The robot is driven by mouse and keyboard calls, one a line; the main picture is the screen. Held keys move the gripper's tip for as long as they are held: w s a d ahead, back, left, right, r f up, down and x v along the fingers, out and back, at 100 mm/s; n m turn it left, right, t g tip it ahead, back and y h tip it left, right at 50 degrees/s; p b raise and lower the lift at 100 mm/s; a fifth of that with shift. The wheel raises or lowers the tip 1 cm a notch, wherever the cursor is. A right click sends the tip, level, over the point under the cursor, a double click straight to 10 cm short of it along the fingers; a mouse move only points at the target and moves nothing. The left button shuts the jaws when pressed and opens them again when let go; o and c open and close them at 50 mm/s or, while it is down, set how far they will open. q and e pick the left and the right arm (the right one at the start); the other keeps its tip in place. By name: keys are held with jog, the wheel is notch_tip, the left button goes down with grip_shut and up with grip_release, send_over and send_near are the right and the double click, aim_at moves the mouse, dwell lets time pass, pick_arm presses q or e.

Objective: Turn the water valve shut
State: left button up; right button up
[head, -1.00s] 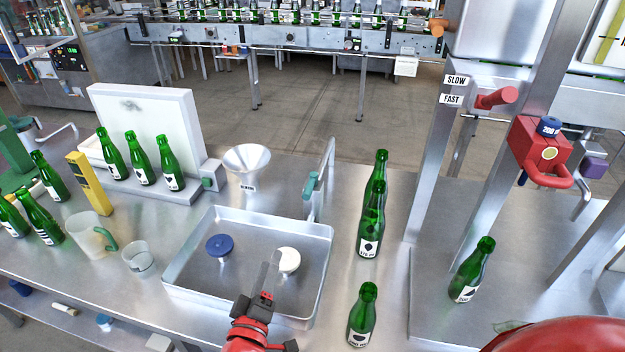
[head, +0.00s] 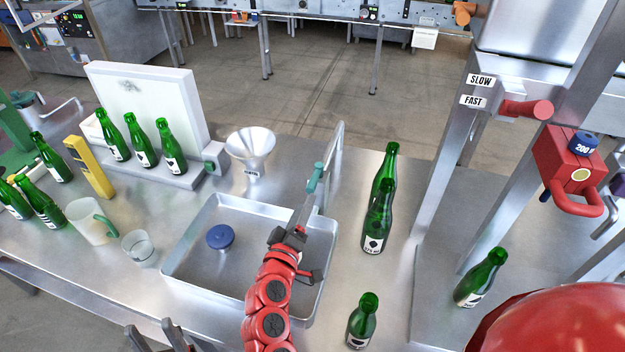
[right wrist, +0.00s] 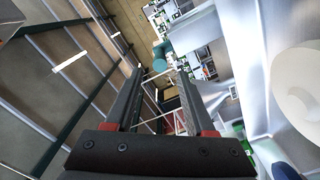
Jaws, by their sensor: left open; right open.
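The water valve has a teal handle (head: 316,177) on a thin steel tap pipe (head: 333,150) at the back right corner of the sink tray. My right gripper (head: 307,208) is open and empty over the tray, with its fingertips just below and in front of the handle. In the right wrist view, the teal handle (right wrist: 162,56) lies ahead, near the gap between the open fingers (right wrist: 158,85); I cannot tell whether they touch it. My left gripper (head: 168,338) is open at the bottom left edge, only partly in view and away from the valve.
The steel tray (head: 185,240) holds a blue disc (head: 220,236). A funnel (head: 250,150) stands behind it. Green bottles (head: 376,225) stand to the right of the tray. A jug (head: 88,220) and a glass cup (head: 139,246) stand to its left.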

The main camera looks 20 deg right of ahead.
aim_at(312, 185)
jog(key=p+x, duration=0.2)
jog(key=x, duration=0.6)
grip_shut()
dwell(1.3)
